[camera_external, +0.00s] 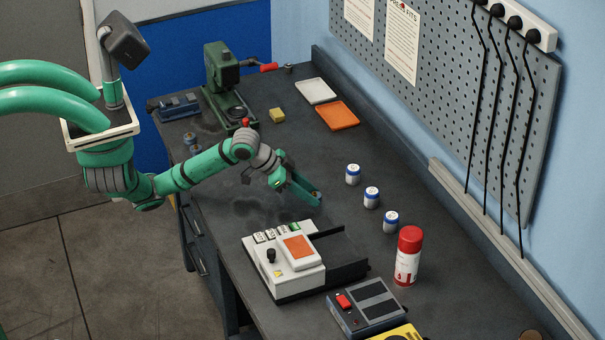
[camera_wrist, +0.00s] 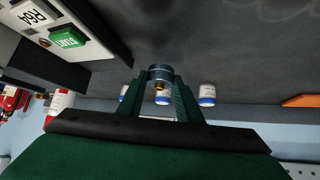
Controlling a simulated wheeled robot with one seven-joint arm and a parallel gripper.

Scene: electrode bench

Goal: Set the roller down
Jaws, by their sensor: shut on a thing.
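My gripper (camera_external: 304,189) reaches over the middle of the dark bench, just behind the white control box. In the wrist view my gripper's green fingers (camera_wrist: 160,84) are shut on the roller (camera_wrist: 160,71), a short blue-grey cylinder with a brass-coloured middle. In the external view only a small part of the roller (camera_external: 316,198) shows at the fingertips. I cannot tell whether it touches the bench (camera_external: 250,205) or hangs a little above it.
Several things stand near: white-and-blue jars (camera_external: 371,197) to the right, the control box (camera_external: 283,262) with a dark channel (camera_external: 345,255) in front, and a red-capped bottle (camera_external: 408,256). An orange tray (camera_external: 338,115) lies farther back. Bare bench surrounds the gripper's left and back.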

